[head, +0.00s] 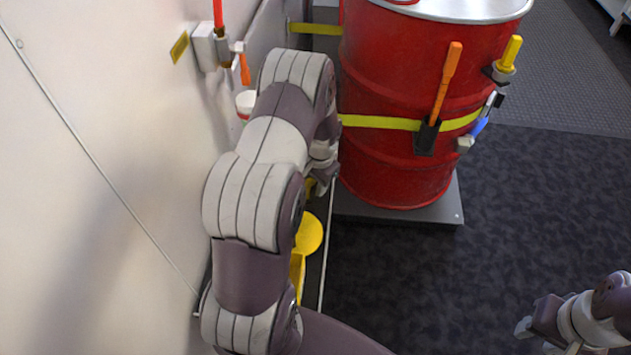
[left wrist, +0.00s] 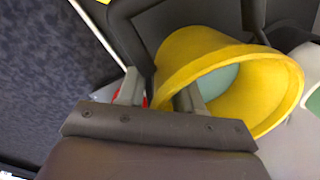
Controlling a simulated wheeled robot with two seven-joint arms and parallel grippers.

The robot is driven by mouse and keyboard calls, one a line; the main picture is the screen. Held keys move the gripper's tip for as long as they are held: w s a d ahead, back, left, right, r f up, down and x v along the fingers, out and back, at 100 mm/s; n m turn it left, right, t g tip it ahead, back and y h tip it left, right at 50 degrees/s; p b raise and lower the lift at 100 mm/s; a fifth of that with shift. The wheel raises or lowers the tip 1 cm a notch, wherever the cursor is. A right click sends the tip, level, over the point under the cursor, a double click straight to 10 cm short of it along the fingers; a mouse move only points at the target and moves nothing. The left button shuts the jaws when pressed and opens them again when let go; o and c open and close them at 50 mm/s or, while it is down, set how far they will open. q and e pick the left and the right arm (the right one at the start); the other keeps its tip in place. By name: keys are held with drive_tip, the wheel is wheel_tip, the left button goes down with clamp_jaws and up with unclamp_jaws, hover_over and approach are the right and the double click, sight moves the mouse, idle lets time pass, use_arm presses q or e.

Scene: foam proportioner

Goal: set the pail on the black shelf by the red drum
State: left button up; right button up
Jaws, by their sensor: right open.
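The yellow pail (left wrist: 205,55) shows in the left wrist view, its round rim tilted in the picture and a pale green inside visible. My left gripper (left wrist: 158,92) is at the pail's near rim, its two fingers apart and part of the rim in the gap; its grip is unclear. In the head view my left gripper (head: 325,172) is partly hidden, left of the red drum (head: 385,165), and my arm hides the pail's surroundings. The black shelf (head: 313,278) shows as a narrow strip along the wall. My right gripper (head: 535,335) is open and empty at lower right.
A yellow disc (head: 309,234) and a yellow bar (head: 297,275) show beside my left arm. A white rail (head: 328,240) edges the shelf. A wall bracket (head: 205,47) is at upper left. The right floor is clear.

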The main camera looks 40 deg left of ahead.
use_arm(q)
drive_tip(key=shift+r, duration=0.4)
wheel_tip(320, 180, up, 12)
drive_tip(key=d+p, duration=0.2)
drive_tip(key=p, duration=0.1)
drive_tip(key=s+d+r, duration=0.2)
drive_tip(key=s+d, duration=0.5)
drive_tip(key=s+d+r+n+t+h, duration=0.1)
drive_tip(key=s+d+r, duration=0.2)
drive_tip(key=s+d, duration=0.3)
drive_tip(key=shift+s+d+b, duration=0.3)
drive_tip(key=shift+s+d, duration=0.05)
drive_tip(key=shift+d, duration=0.55)
drive_tip(key=shift+r, duration=0.1)
